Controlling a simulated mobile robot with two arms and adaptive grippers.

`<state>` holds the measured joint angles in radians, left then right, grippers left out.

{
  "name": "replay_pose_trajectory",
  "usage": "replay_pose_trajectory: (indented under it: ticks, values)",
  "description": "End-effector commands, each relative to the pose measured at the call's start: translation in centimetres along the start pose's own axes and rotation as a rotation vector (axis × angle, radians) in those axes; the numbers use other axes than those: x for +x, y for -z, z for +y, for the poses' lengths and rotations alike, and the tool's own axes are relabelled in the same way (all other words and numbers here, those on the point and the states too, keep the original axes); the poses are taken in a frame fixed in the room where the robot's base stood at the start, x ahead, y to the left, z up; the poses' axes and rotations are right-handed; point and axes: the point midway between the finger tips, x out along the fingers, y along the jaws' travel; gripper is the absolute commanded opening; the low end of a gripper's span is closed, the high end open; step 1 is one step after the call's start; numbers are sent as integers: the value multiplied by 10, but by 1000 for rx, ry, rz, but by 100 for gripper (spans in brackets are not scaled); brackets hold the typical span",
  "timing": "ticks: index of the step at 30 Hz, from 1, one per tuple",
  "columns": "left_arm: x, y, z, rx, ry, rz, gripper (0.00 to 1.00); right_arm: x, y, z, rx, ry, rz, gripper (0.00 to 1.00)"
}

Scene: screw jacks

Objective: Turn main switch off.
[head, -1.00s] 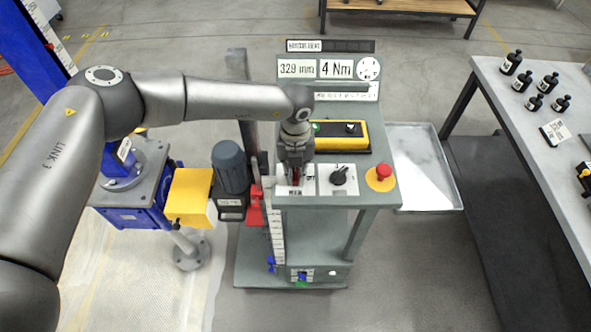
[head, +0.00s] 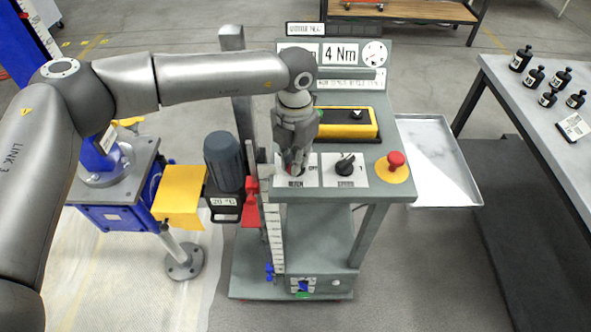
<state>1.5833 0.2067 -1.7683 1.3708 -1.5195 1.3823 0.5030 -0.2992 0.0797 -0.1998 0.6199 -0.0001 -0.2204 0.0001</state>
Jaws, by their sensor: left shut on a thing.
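The main switch sits at the left front of the grey console top, on a white label plate (head: 297,183). My left gripper (head: 293,170) points down over this plate, shut on the switch's red handle. The fingers hide most of the handle, so its turned position cannot be read. My right gripper is not in view.
Beside the plate are a black rotary knob (head: 345,164) and a red emergency button (head: 396,160) on yellow. Behind stands a yellow-black box (head: 347,123). A motor (head: 225,163) is left, a metal tray (head: 443,160) right, and a table with black bottles (head: 535,77) far right.

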Motion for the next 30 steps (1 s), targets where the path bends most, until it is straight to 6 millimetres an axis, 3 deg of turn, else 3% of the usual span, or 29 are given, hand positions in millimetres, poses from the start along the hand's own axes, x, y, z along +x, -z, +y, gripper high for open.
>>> replay_pose_trajectory:
  ticks: [1, 3, 15, 30]
  values:
    - [7, 0, 0, 43, 0, -3, 0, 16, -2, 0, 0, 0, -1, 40]
    - [7, 0, 1, 109, 0, -3, 0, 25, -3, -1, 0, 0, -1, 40]
    - [5, -1, 2, 487, -1, -3, 0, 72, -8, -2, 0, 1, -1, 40]
    - [1, -2, 3, 843, -1, -1, 0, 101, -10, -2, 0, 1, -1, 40]
